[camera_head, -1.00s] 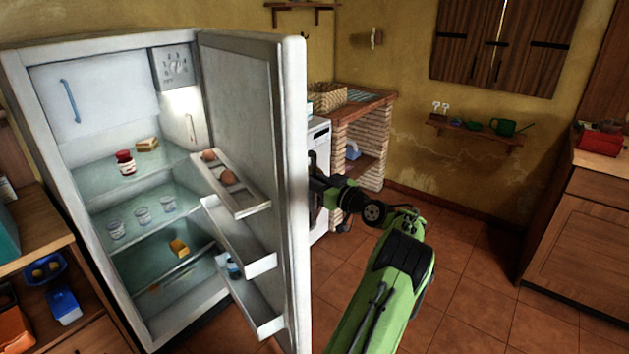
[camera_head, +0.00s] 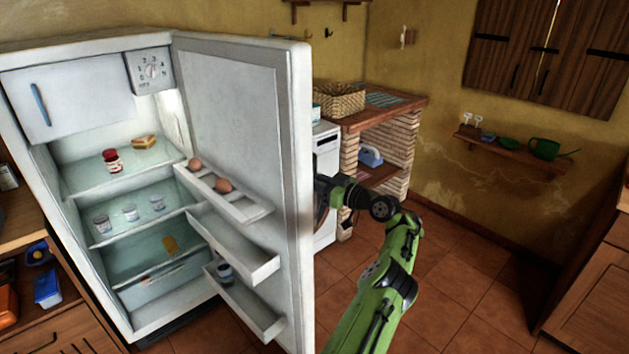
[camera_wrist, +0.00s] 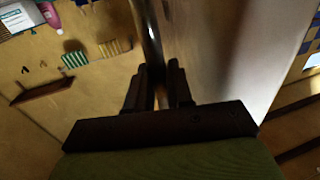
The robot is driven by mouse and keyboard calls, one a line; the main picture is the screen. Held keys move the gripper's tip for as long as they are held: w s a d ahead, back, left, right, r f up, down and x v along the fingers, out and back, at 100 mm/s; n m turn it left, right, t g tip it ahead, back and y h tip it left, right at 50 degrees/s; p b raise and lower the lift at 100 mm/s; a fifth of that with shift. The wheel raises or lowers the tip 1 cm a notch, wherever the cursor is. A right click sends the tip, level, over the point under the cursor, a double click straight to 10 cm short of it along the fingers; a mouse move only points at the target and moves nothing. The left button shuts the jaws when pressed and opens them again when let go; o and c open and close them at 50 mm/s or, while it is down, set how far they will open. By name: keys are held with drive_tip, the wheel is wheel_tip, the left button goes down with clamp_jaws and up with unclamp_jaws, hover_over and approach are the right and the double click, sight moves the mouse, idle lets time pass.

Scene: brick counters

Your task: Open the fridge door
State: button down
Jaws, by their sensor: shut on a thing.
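The fridge (camera_head: 120,48) stands at the left in the head view with its white door (camera_head: 235,110) swung wide open, its inner side and shelves showing. My gripper (camera_wrist: 160,98) is at the outer side of the door, near its free edge. In the wrist view its two dark fingers are closed around a thin bar, the door handle (camera_wrist: 147,30), beside the pale door face (camera_wrist: 225,50). In the head view the fingers and the handle are mostly hidden behind the door edge.
Eggs (camera_head: 223,185) sit in the door's top shelf. Jars and food stand on the fridge shelves. A white appliance (camera_head: 327,150) and a brick counter with a basket (camera_head: 340,99) stand behind the door. Tiled floor (camera_head: 450,290) is clear at the right.

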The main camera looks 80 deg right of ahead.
drive_tip(key=shift+w+d+r, duration=0.15)
drive_tip(key=shift+w+r, duration=0.05)
drive_tip(key=shift+r, duration=0.05)
drive_tip(key=c, duration=1.4)
unclamp_jaws()
drive_tip(key=o, duration=0.3)
drive_tip(key=shift+w+f, duration=0.15)
drive_tip(key=shift+w, duration=0.3)
drive_tip(key=p+v, duration=0.2)
drive_tip(key=v, duration=1.4)
drive_tip(key=shift+d, duration=0.25)
